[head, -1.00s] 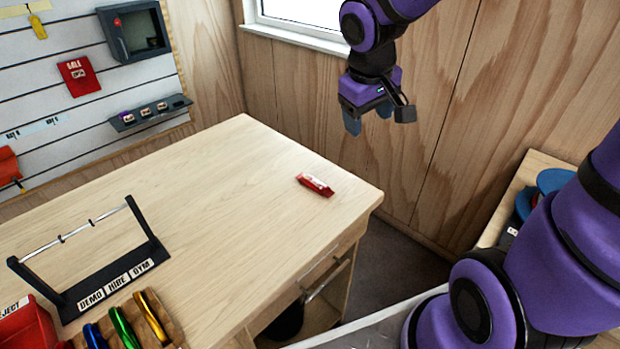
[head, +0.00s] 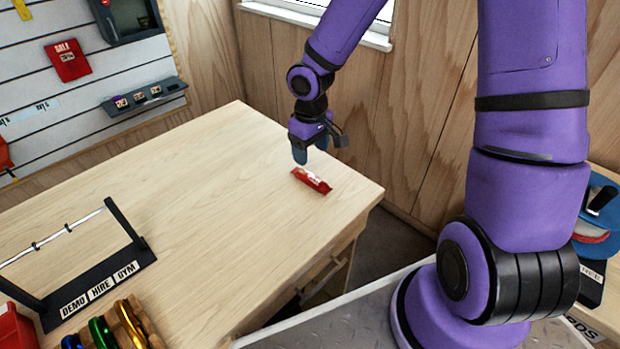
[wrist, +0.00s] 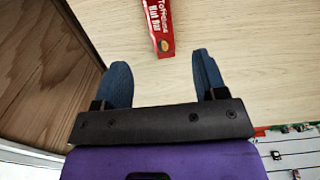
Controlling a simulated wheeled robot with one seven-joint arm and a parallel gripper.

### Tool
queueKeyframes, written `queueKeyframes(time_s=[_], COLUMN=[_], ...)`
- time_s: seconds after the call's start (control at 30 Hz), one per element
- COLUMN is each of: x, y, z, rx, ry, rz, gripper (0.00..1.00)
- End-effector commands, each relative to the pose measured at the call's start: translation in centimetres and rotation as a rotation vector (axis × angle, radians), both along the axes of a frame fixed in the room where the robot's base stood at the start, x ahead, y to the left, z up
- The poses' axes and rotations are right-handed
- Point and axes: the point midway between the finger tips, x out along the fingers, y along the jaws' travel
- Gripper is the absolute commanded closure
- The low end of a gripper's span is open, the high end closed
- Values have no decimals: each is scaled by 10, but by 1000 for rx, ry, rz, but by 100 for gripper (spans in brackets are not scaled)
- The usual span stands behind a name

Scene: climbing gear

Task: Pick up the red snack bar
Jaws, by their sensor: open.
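The red snack bar (head: 311,180) lies flat on the wooden table (head: 190,220) near its far right corner. My gripper (head: 310,152) is open and empty, its blue fingers pointing down above the table just behind the bar. In the wrist view the bar (wrist: 158,28) lies ahead of the gap between the two fingertips (wrist: 160,72), with its near end closest to the gripper and its far end cut off by the frame's top edge. The fingers do not touch it.
A black stand (head: 95,285) with a rail and several carabiners (head: 105,335) are at the table's front left. A slatted wall display (head: 75,100) and wood-panelled walls stand behind. The tabletop around the bar is clear.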

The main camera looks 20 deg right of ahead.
Motion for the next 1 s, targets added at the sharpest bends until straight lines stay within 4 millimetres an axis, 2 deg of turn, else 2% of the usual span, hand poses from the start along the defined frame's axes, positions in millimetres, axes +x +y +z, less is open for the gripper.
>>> queueKeyframes(time_s=[0.13, 0.43, 0.7, 0.83, 1.0], x=[-1, -1, -1, -1, 0], y=[1, 0, 1, 1, 0], z=[-23, -44, -79, -87, -88], rx=[1, 0, -1, 0, 0], ry=[4, 2, 2, 1, 0], rz=[2, 1, 2, 1, 0], gripper=[35, 35, 35, 35, 35])
